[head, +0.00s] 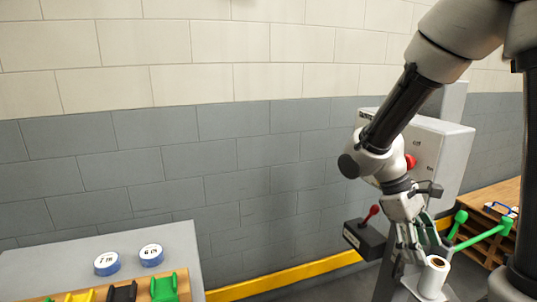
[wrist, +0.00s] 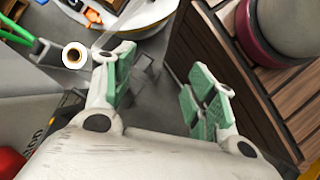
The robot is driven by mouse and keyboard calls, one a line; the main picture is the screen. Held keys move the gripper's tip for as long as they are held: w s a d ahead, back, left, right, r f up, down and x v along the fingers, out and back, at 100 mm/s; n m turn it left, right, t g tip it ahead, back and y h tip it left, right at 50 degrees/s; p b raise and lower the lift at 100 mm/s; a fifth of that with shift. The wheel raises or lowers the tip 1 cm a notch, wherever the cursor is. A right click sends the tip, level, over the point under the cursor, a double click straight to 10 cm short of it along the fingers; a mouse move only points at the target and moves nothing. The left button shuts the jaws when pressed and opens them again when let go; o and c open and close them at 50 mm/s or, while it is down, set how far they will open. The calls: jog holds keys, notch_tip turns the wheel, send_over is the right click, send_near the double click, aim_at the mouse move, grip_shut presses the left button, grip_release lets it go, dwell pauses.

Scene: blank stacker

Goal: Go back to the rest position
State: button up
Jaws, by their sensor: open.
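My gripper (head: 422,232) hangs at the right of the head view, in front of a grey-white machine box (head: 440,140). In the wrist view my gripper (wrist: 160,100) has its green-padded fingers spread apart with nothing between them. A white roll with a brown-ringed end (head: 434,277) stands just below the gripper in the head view. A white round end with a brown ring (wrist: 75,55) shows left of the fingers in the wrist view, apart from them.
A red-knobbed lever (head: 372,212) and green handles (head: 485,240) are close to the arm. A grey table (head: 185,245) at left bears two blue discs (head: 106,263) and coloured holders (head: 163,288). A yellow rail (head: 285,276) runs along the wall.

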jog(key=s+d+r+m+t+y, duration=0.1)
jog(key=s+r+m+t+y, duration=0.1)
jog(key=r, duration=0.5)
jog(key=s+d+r+m+t+y, duration=0.1)
jog(key=s+r+m+t+y, duration=0.1)
jog(key=s+r+m+t, duration=0.2)
notch_tip(320, 180, up, 3)
jog(key=shift+s+d+r+m+t+y, duration=0.1)
jog(key=shift+s+d+m+t+y, duration=0.3)
jog(key=shift+m+t, duration=0.55)
dwell(0.8)
